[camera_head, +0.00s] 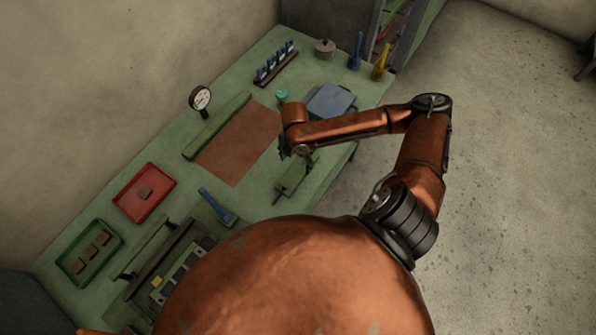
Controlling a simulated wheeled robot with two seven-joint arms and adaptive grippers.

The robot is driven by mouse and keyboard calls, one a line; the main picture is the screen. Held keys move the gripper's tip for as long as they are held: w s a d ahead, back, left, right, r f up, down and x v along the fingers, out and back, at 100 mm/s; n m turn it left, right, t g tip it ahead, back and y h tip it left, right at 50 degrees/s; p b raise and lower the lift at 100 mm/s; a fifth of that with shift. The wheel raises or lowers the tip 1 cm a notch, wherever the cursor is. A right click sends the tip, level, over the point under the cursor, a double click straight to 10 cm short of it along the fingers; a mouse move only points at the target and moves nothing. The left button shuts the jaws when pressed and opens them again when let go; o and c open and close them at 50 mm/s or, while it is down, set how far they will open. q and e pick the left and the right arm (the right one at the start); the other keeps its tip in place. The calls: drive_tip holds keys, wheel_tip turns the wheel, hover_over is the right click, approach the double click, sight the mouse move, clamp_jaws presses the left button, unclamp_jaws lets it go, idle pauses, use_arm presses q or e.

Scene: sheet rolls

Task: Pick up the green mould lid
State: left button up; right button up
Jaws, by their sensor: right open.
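My right arm reaches in from the right, and my right gripper (291,153) is over the green workbench (75,222), small and dark in this view; it holds nothing that I can see. A narrow green block-like piece (293,178) lies just below it near the bench's front edge; it may be the mould lid, but its details are too small to be sure. I cannot tell whether the gripper touches it. A long green bar (217,126) lies farther back, beside a brown sheet (238,145). My left gripper is not in view.
A round dial gauge (200,97), a red tray (144,192), a green tray (89,254), a blue-handled tool (217,206) and a machine (165,262) occupy the left part. A blue-grey block (330,101), a small teal item (282,96), a rack (276,63) and bottles (356,51) stand at the far end.

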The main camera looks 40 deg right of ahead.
sight(298, 170)
drive_tip(key=f, duration=0.5)
drive_tip(key=shift+s+d+f, duration=0.2)
drive_tip(key=shift+s+d, duration=0.05)
drive_tip(key=shift+r, duration=0.15)
clamp_jaws()
idle(0.4)
